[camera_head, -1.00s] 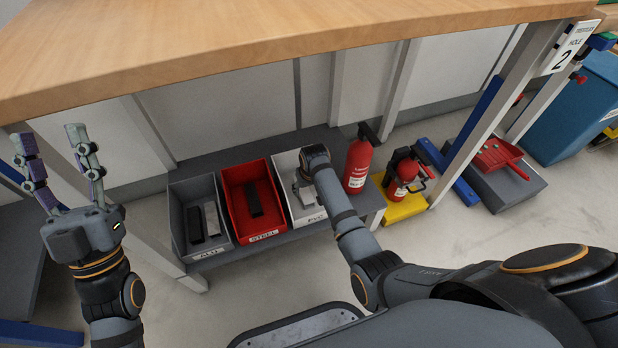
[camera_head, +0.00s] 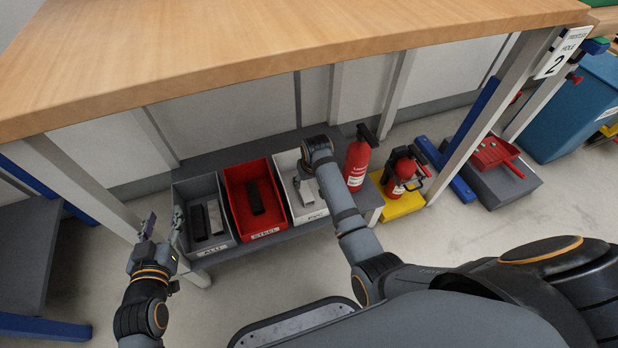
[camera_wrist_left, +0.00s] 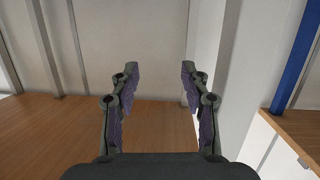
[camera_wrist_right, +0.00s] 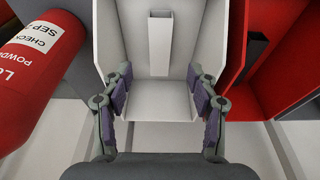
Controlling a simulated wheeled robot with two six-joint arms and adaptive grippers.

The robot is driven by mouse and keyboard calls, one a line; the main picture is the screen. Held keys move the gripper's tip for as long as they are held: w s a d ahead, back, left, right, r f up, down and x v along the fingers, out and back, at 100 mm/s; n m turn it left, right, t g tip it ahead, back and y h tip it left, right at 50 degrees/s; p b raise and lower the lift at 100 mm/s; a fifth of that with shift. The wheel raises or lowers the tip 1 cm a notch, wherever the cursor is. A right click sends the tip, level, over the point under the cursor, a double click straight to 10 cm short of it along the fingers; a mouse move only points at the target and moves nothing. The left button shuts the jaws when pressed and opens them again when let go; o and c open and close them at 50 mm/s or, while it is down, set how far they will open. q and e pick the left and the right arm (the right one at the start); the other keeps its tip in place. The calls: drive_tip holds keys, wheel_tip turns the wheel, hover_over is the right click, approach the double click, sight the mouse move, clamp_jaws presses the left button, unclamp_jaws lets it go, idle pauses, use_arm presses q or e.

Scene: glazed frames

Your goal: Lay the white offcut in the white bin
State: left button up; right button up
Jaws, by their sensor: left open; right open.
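The white bin (camera_head: 283,171) is the rightmost of three bins on a low grey shelf under the bench. Its pale floor shows in the right wrist view (camera_wrist_right: 160,98). A white offcut (camera_wrist_right: 160,45), a straight bar with a grey end, is inside this bin toward its far side, apart from my fingers. My right gripper (camera_wrist_right: 160,80) is open and empty, its fingers at the bin's near part; my arm hides much of the bin in the head view. My left gripper (camera_head: 164,222) is open and empty, left of the bins near the bench leg.
The red bin (camera_head: 234,176) holds a dark bar. The grey bin (camera_head: 178,212) holds a black and a light bar. A red extinguisher (camera_head: 357,165) stands close right of the white bin. The wooden bench top (camera_head: 300,50) overhangs the bins. Open floor (camera_head: 470,225) lies at right.

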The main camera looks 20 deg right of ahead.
drive_tip(key=s+d+r+t, duration=0.1)
drive_tip(key=s+d+t, duration=0.3)
drive_tip(key=s+t, duration=0.1)
use_arm(q)
drive_tip(key=f, duration=0.1)
drive_tip(key=s+f+g, duration=0.1)
drive_tip(key=f, duration=0.1)
drive_tip(key=shift+s, duration=0.15)
use_arm(e)
drive_tip(key=s+r+t+y, duration=0.1)
drive_tip(key=s+r+t, duration=0.4)
drive_tip(key=r, duration=0.8)
drive_tip(key=shift+s+t, duration=0.4)
drive_tip(key=shift+s, duration=0.7)
use_arm(q)
drive_tip(key=shift+p, duration=0.45)
